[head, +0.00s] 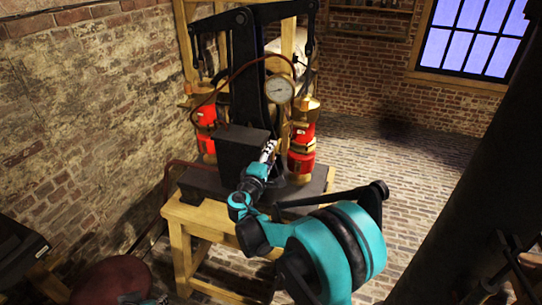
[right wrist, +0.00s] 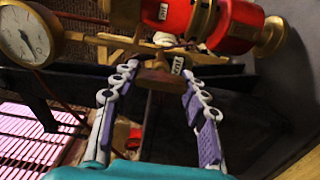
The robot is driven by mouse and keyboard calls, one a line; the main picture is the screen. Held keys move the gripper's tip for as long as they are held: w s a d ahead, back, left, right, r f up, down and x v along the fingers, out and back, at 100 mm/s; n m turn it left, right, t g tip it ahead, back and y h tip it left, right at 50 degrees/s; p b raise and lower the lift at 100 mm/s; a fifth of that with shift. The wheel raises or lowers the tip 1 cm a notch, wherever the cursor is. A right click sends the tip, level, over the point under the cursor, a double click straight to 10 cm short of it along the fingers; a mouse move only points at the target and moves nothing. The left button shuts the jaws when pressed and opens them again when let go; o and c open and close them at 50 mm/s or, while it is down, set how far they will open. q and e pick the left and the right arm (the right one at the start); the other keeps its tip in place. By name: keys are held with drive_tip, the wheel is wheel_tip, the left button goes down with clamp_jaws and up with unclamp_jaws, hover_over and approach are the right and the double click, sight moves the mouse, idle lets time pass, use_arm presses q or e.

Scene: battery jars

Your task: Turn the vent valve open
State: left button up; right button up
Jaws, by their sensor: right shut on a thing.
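My right gripper (head: 268,150) reaches in over the front of the pump machine, beside a dark box (head: 243,150). In the right wrist view its two jointed fingers (right wrist: 160,82) stand on either side of a brownish valve handle (right wrist: 160,74) and are shut on it. The vent valve's handle is hidden behind the gripper in the head view. Small white labels show near it in the right wrist view; their text is too small to read. My left gripper is not in view.
A round pressure gauge (head: 279,88) sits just above the gripper. Red and brass cylinders (head: 302,145) stand on both sides of the machine. It rests on a wooden bench (head: 180,214). A brick wall is at the left, and open brick floor (head: 390,190) lies at the right.

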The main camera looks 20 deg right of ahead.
idle(0.4)
drive_tip(key=o, duration=0.9)
drive_tip(key=shift+a, duration=0.1)
drive_tip(key=shift+s, duration=0.1)
drive_tip(key=v, duration=1.2)
drive_tip(key=shift+f, duration=0.1)
